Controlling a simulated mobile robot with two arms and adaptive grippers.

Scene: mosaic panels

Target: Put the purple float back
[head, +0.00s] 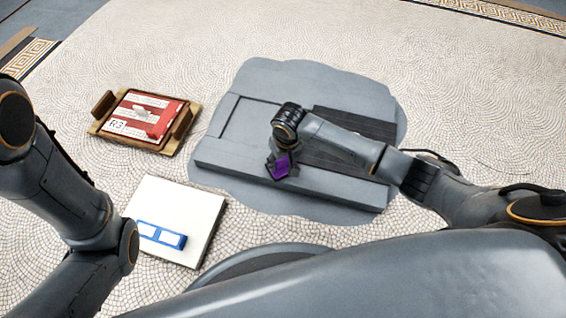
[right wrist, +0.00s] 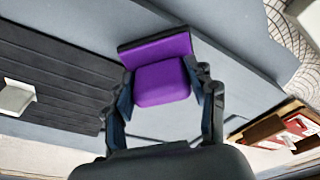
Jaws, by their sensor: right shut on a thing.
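The purple float (head: 279,168) is in my right gripper (head: 284,155), over the front part of a grey slab (head: 230,172) in the head view. In the right wrist view the float (right wrist: 162,84) shows as a purple block with a wider, flat purple part (right wrist: 155,48) beyond it. The two fingers of the right gripper (right wrist: 166,77) close on its sides. I cannot tell whether the float touches the slab. My left arm comes in at the left of the head view, but its gripper is out of the picture.
A dark ribbed panel (head: 350,125) lies on the slab's right part. A wooden tray (head: 182,122) with a red-and-white panel (head: 125,112) stands at the left. In front of it is a white board (head: 185,205) with a blue-framed piece (head: 160,235). Patterned floor surrounds them.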

